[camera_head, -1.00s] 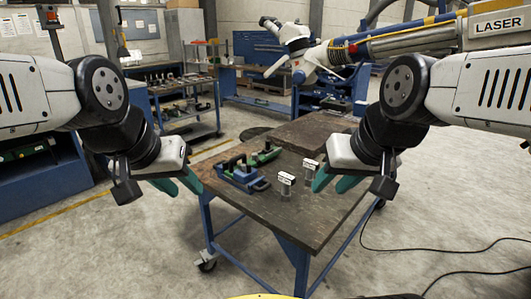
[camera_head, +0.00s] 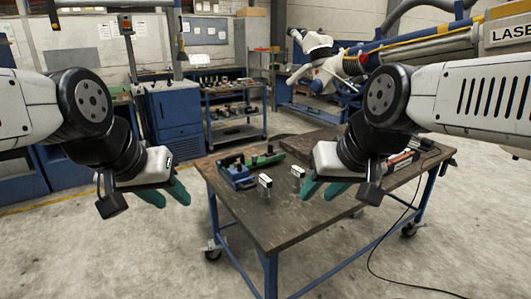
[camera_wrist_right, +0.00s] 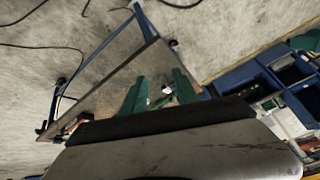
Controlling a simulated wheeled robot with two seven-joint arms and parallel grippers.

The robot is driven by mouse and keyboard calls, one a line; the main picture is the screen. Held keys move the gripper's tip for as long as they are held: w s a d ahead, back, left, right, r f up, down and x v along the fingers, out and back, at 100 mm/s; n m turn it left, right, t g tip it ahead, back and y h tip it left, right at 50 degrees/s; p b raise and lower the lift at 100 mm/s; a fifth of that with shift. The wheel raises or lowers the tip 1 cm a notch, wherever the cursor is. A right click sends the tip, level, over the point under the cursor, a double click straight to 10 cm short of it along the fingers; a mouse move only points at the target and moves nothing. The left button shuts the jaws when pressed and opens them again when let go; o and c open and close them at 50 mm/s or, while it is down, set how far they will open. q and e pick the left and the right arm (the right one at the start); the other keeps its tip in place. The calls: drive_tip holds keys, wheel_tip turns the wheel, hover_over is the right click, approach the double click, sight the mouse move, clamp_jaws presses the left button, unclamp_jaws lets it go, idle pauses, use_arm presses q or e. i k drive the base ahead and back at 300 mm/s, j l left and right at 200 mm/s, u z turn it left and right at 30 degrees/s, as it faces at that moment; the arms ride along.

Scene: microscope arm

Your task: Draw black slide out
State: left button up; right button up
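A blue fixture (camera_head: 237,177) with black upright parts stands near the left edge of the table (camera_head: 290,222). A green fixture (camera_head: 266,159) with a black part lies just behind it. Two small labelled blocks, a nearer one (camera_head: 265,186) and a farther one (camera_head: 298,172), stand to their right. I cannot tell which black part is the slide. My left gripper (camera_head: 172,200) is open and empty, left of the table and apart from the fixtures. My right gripper (camera_head: 314,196) is open, right of the blocks in the head view; its spread fingers also show in the right wrist view (camera_wrist_right: 160,90).
An orange-and-black item (camera_head: 402,160) lies on the table's right part, partly behind my right arm. A black cable (camera_head: 372,255) runs down to the floor. A blue cabinet (camera_head: 175,115) and a shelf cart (camera_head: 235,115) stand behind. The table's front is clear.

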sight(270, 153)
drive_tip(key=i+l+u, duration=0.25)
drive_tip(key=l, duration=0.4)
drive_tip(key=l+u, duration=0.25)
drive_tip(key=l, duration=0.45)
drive_tip(key=i+l+u, duration=0.2)
drive_tip(key=l, duration=0.5)
drive_tip(key=l+u, duration=0.25)
drive_tip(key=l, duration=0.9)
drive_tip(key=k, duration=0.25)
drive_tip(key=i+j, duration=0.15)
drive_tip(key=i, duration=0.2)
drive_tip(key=i+j, duration=0.15)
drive_tip(key=i, duration=0.15)
